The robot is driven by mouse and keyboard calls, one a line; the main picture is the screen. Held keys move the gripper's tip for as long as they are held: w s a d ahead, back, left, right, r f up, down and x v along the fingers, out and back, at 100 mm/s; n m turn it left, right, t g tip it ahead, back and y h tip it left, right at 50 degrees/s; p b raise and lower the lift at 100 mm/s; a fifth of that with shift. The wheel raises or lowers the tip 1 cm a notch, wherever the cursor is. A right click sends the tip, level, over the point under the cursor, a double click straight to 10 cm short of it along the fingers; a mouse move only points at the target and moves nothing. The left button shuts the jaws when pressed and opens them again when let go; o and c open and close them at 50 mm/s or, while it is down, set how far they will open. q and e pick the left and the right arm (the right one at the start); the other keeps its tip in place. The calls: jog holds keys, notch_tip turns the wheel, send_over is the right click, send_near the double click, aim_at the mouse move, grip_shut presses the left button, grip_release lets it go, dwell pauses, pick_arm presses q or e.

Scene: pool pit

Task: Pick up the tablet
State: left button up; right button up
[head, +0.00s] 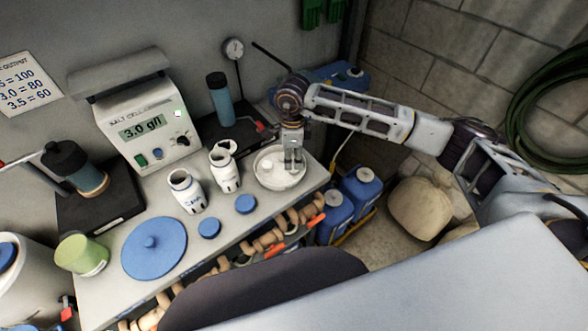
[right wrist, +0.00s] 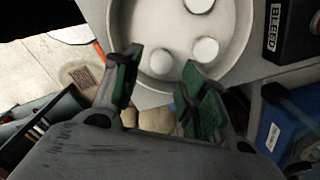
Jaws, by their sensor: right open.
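Several small white round tablets lie in a shallow white dish (head: 262,182) near the right end of the bench. In the right wrist view, one tablet (right wrist: 161,62) appears between my fingertips, a second tablet (right wrist: 205,50) is just beyond the right finger, and a third tablet (right wrist: 199,6) is near the top edge. My right gripper (head: 293,168) is open and points down over the dish; it also shows in the right wrist view (right wrist: 160,72). Nothing is held. I cannot tell whether the fingers touch the dish. My left gripper is not in view.
Two white bottles (head: 186,192) (head: 225,172) and small blue caps (head: 209,228) (head: 246,204) stand left of the dish. Behind are a scale-like meter (head: 148,125) and a blue-grey cylinder (head: 221,100) on a black base. A blue lid (head: 154,248) lies at front left.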

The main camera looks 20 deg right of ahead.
dwell(0.3)
jog(key=shift+d+f+p, duration=0.1)
jog(key=shift+f+p, duration=0.3)
jog(key=shift+f, duration=0.45)
notch_tip(320, 180, down, 3)
jog(key=shift+s+d+r+p, duration=0.1)
jog(key=shift+d+r+p, duration=0.1)
jog(key=shift+p, duration=0.15)
jog(key=shift+s+f, duration=0.3)
jog(key=shift+f, duration=0.2)
jog(key=shift+w+f, duration=0.2)
jog(key=shift+w, duration=0.4)
jog(key=shift+r, duration=0.15)
jog(key=c, duration=0.6)
jog(key=shift+c, duration=0.2)
